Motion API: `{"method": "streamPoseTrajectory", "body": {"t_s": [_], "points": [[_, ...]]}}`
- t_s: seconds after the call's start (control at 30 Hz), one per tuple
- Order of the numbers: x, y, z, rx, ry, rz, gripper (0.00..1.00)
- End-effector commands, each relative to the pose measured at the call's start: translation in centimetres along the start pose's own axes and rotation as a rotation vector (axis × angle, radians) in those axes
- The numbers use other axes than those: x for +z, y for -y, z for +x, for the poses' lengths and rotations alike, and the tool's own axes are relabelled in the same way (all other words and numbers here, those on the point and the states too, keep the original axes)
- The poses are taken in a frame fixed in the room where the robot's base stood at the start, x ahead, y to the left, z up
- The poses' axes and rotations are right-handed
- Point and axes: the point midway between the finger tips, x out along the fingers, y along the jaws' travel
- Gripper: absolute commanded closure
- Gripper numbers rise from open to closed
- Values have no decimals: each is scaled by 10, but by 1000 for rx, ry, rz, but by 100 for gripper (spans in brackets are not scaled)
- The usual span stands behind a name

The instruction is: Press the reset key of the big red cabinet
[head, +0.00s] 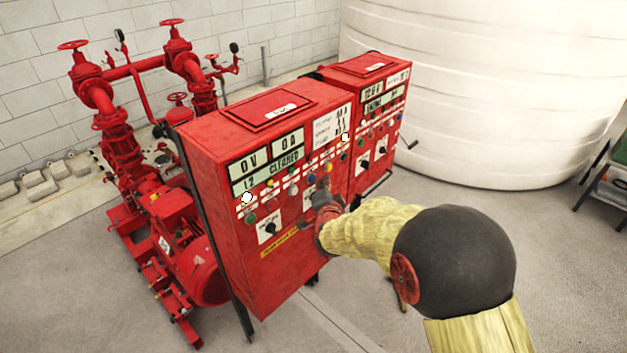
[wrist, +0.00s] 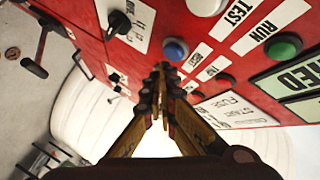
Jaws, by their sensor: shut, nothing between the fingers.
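The big red cabinet (head: 275,268) stands mid-picture in the head view, with meters, a green display reading "CLEARED" and rows of coloured keys and lamps. My gripper (head: 325,187) is at the right part of its front panel and covers some of it. In the wrist view my gripper (wrist: 160,72) is shut and empty, its fingertips together just below a blue round key (wrist: 175,50). I cannot tell whether the fingertips touch the panel.
A second red cabinet (head: 372,105) stands close on the right, with a large white tank (head: 470,90) behind. Red pump pipework (head: 120,140) is at the left. In the wrist view a white button (wrist: 207,5) and a green lamp (wrist: 283,46) are near. Floor in front is open.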

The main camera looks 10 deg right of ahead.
Motion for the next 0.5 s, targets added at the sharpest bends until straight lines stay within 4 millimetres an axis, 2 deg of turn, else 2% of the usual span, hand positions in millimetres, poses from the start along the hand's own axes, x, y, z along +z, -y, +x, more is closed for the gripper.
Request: {"method": "streamPoseTrajectory", "body": {"t_s": [0.5], "points": [[4,4,5,0,0,0,100]]}}
